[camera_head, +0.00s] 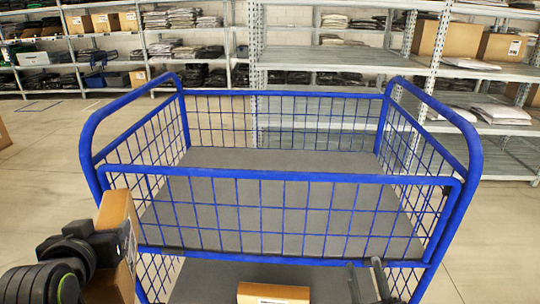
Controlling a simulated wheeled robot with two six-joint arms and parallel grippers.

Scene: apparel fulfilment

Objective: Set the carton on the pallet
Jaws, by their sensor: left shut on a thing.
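A brown carton (115,217) stands at the lower left, in front of the blue cart's left corner. My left gripper (112,243) is shut on it, and the gripper's dark body covers part of its near side. A second brown carton (273,292) with a white label shows at the bottom middle, cut off by the picture edge. My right gripper (366,281) is at the bottom right of the middle, with its two dark fingers apart and nothing seen between them. No pallet can be made out.
A blue wire-mesh cart (315,177) with an empty grey upper deck (265,159) fills the middle. Metal shelves (335,57) with folded clothes and cartons line the back. Bare floor (48,135) is free at the left.

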